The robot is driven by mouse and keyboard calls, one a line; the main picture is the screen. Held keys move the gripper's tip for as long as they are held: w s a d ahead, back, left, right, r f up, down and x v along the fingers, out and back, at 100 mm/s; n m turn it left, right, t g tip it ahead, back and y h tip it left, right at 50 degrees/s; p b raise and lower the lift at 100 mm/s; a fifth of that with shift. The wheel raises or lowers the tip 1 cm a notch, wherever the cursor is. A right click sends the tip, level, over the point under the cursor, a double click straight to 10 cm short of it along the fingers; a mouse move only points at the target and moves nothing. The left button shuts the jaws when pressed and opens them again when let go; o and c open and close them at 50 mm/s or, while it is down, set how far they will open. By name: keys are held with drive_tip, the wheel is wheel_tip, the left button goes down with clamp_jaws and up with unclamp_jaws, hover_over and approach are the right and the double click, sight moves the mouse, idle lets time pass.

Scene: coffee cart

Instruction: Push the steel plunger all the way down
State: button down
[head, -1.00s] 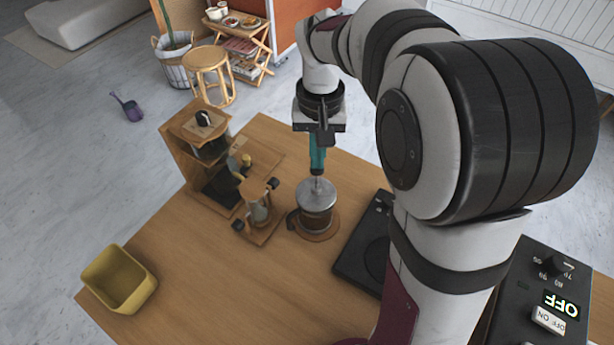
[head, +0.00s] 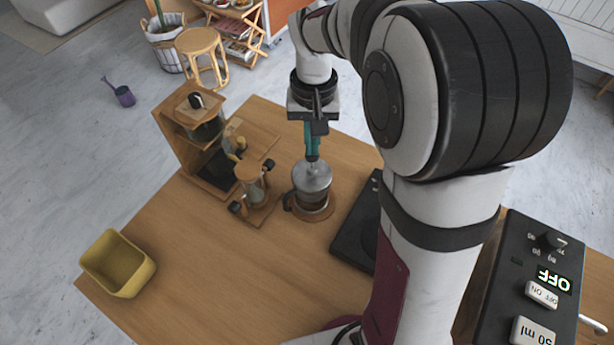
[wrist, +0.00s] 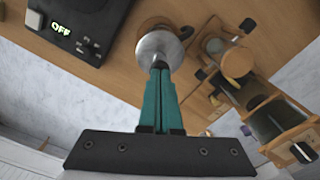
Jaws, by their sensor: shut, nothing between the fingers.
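The French press (head: 310,198) stands on a round wooden coaster (head: 322,214), with a dark lower body and a round steel lid (head: 313,178) on top. In the wrist view the steel lid (wrist: 156,46) is a pale disc beyond the fingertips. My gripper (head: 312,157), with teal fingers, points down over the middle of the lid. It is shut and empty.
A wooden stand with a glass vessel (head: 252,183) is just left of the press. A larger wooden brewer (head: 186,140) is behind it. A black scale (head: 358,235) lies close on the right. A yellow bin (head: 118,264) is at front left. The front middle of the table is clear.

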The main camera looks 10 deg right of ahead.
drive_tip(key=shift+f, duration=1.4)
drive_tip(key=shift+r, duration=4.05)
drive_tip(key=shift+s, duration=0.1)
drive_tip(key=s+a+f+m+y, duration=0.1)
drive_tip(key=s+a, duration=0.1)
drive_tip(key=s, duration=0.9)
drive_tip(key=s+a+f+m, duration=0.1)
drive_tip(key=s+a, duration=0.1)
drive_tip(key=s, duration=1)
drive_tip(key=shift+a+f+m+y, duration=0.25)
drive_tip(key=shift+f+m+y, duration=0.05)
drive_tip(key=shift+f+y, duration=0.1)
